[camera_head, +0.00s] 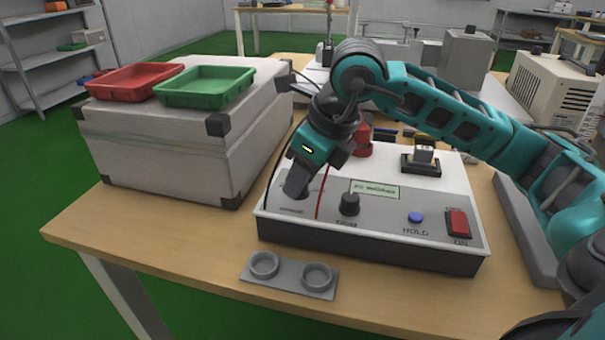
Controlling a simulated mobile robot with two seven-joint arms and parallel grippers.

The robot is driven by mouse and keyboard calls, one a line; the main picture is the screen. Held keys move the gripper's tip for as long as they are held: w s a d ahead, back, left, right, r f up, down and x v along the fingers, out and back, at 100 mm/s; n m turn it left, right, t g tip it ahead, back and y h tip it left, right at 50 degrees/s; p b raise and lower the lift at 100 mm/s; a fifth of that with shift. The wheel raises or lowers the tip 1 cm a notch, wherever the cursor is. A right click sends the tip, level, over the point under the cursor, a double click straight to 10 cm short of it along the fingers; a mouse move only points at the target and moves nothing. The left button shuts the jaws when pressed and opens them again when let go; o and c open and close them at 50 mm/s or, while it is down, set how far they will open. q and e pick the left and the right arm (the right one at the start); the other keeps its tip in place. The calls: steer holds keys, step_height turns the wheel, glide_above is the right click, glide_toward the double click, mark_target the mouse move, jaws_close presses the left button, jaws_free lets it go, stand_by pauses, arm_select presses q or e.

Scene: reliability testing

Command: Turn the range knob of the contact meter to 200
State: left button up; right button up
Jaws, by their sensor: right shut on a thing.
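The contact meter (390,225) is a white and grey box on the wooden table, with a sloped front panel. My right gripper (297,186) reaches down onto the left end of this panel. It is shut on the range knob, which the fingers hide. The knob's scale is mostly covered, so I cannot read its setting. A second black knob (349,204) stands just right of the gripper, under a small green-white display (374,189). A blue HOLD button (415,217) and a red switch (458,223) sit further right. My left gripper is not in view.
A grey plate with two round cups (290,275) lies in front of the meter. A large grey case (180,140) with a red tray (135,80) and a green tray (205,86) stands to the left. A red part (362,140) and a block in a holder (421,161) are on the meter's top.

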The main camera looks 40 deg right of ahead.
stand_by(0.4)
steer(key=o, duration=1)
steer(key=shift+r, duration=0.1)
arm_select(q)
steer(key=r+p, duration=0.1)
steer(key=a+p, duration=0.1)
steer(key=p, duration=0.1)
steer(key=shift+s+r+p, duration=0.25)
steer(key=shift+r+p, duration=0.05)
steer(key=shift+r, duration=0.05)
arm_select(e)
steer(key=v, duration=1.2)
steer(key=shift+r, duration=0.4)
steer(key=shift+s, duration=0.15)
